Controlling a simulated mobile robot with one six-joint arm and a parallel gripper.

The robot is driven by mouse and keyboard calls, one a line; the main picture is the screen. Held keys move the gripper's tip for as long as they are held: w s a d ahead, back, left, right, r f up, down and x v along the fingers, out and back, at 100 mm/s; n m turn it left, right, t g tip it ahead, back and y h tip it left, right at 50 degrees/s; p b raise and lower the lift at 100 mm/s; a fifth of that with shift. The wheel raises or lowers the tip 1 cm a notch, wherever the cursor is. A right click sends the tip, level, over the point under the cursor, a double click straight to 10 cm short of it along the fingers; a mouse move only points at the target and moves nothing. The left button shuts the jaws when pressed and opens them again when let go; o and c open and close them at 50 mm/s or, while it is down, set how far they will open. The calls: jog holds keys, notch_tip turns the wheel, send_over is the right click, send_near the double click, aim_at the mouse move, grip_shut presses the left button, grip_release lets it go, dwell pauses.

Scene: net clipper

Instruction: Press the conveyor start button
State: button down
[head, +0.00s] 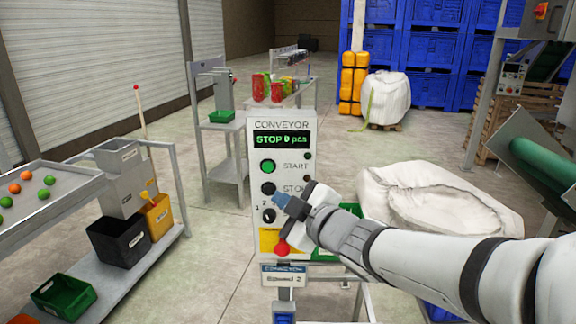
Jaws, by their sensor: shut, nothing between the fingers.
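The conveyor control panel (256,218) stands upright in the middle of the head view. Its display (283,141) reads "STOP 0 pcs". The green start button (268,167) is on the panel's upper left, beside the label "START". The black stop button (268,188) sits below it, and a black selector knob (268,215) is lower still. My gripper (281,201) is shut and empty, in front of the panel near the stop button and knob, below and right of the start button. I cannot tell whether it touches the panel. My gripper and wrist hide part of the panel's lower right.
A red button (282,248) is low on the panel. A large white bag (400,180) lies behind my arm at right. Open floor (205,255) shows left of the panel.

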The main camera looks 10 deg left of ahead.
aim_at(268, 167)
jog(key=s+a+n+y, duration=0.1)
jog(key=a+r+n+g, duration=0.1)
jog(key=a, duration=0.1)
jog(key=shift+s+g+y, duration=0.3)
jog(key=shift+s+y, duration=0.05)
jog(key=shift+y, duration=0.05)
jog(key=shift+w, duration=0.1)
jog(key=shift+w+a+p, duration=0.2)
jog(key=shift+w+p, duration=0.05)
jog(key=shift+w, duration=1.2)
jog(key=shift+w+a+p, duration=0.2)
jog(key=shift+w+p, duration=0.05)
jog(key=shift+w, duration=1.15)
jog(key=shift+w+a+p, duration=0.2)
jog(key=shift+w+p, duration=0.05)
jog(key=shift+w, duration=1.2)
jog(key=shift+w, duration=0.4)
